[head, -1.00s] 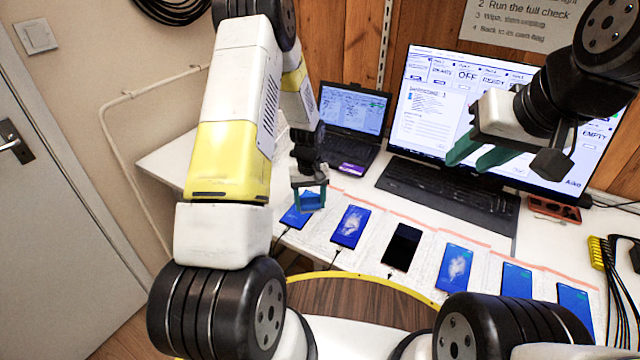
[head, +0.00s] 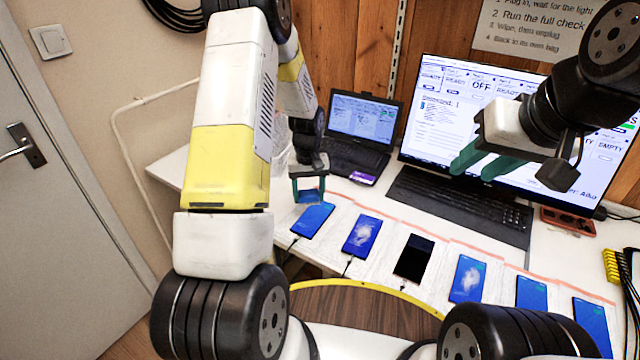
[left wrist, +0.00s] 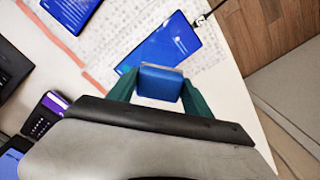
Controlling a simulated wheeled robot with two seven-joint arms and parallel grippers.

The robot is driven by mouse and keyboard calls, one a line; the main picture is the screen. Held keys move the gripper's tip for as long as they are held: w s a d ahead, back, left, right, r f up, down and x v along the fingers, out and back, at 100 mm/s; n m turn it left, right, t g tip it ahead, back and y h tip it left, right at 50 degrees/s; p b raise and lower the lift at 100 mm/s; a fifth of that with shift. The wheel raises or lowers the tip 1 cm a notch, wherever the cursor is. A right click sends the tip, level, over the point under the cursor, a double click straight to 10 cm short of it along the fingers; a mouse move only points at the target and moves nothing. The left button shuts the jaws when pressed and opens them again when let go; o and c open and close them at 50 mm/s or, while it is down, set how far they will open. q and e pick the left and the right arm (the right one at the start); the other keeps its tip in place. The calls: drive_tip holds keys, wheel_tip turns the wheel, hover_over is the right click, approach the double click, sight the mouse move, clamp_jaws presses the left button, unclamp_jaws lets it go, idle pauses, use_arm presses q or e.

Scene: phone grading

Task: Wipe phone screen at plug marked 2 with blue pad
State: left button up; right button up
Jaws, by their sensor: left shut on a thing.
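My left gripper (head: 308,190) is shut on the blue pad (left wrist: 160,84), a small block between its teal fingers. It is just behind the far end of the leftmost phone (head: 312,220), which has a blue lit screen without a visible smudge. In the left wrist view a blue-screened phone (left wrist: 168,42) lies just past the pad; I cannot tell whether they touch. The second phone (head: 361,236) from the left shows a whitish smudge, as does the fourth (head: 467,279). No plug number is readable. My right gripper (head: 484,160) is open and empty before the monitor.
A black-screened phone (head: 413,257) and two more blue ones (head: 531,293) continue the row. Behind stand a laptop (head: 362,125), a keyboard (head: 455,205) and a monitor (head: 440,105). A purple-screened device (head: 362,178) lies by the laptop. Cables run from the phones' front ends.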

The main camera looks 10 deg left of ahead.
use_arm(q)
drive_tip(key=shift+r, duration=1.6)
